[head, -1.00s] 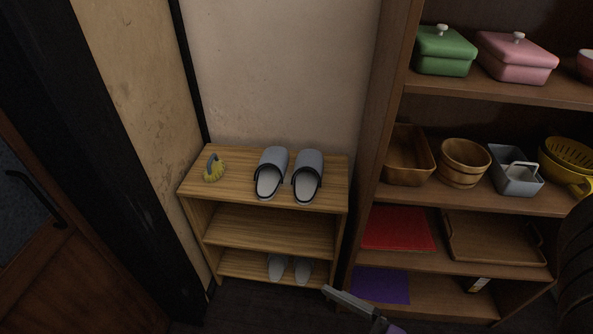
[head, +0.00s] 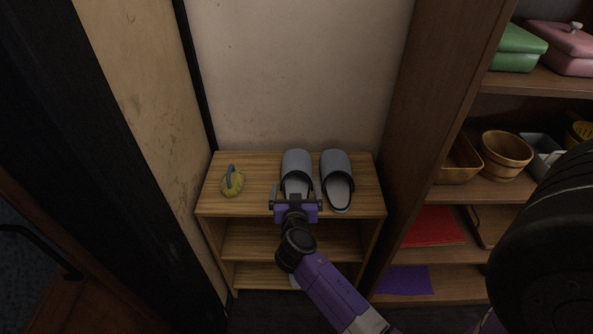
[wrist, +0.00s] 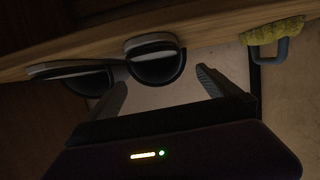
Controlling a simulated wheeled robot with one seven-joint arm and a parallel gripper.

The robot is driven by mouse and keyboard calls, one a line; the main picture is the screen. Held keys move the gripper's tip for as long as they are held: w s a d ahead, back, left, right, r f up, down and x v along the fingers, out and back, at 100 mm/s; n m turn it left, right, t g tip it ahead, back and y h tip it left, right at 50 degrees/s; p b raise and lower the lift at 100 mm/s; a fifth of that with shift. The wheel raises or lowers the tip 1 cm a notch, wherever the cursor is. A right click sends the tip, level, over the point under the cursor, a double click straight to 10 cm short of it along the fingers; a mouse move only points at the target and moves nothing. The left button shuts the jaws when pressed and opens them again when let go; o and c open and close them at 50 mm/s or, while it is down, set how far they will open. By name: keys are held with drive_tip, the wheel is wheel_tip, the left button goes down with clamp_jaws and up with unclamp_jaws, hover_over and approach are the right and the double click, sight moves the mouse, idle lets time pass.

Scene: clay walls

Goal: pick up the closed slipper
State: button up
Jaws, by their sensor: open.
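Two grey closed-toe slippers sit side by side on the top of a small wooden shelf: the left slipper (head: 297,163) and the right slipper (head: 337,172). Their dark-rimmed openings face me. My gripper (head: 296,192) is open and empty at the front end of the left slipper, covering part of its sole. In the wrist view the left slipper (wrist: 153,62) appears just beyond and between the spread fingers of my gripper (wrist: 161,80). The right slipper (wrist: 85,78) lies off to the left there, partly behind a finger. I cannot tell whether a finger touches either slipper.
A yellow brush with a grey handle (head: 232,182) lies left on the same shelf top (head: 258,197). A wall stands close behind. A tall bookcase (head: 425,130) with bowls and boxes rises on the right.

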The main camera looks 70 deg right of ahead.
sight(297, 182)
drive_tip(key=shift+d+f, duration=0.1)
drive_tip(key=shift+d, duration=0.25)
drive_tip(key=shift+p+x, duration=0.65)
drive_tip(key=shift+x, duration=2.9)
drive_tip(key=shift+f, duration=0.1)
drive_tip(key=shift+c, duration=0.2)
drive_tip(key=c, duration=1.1)
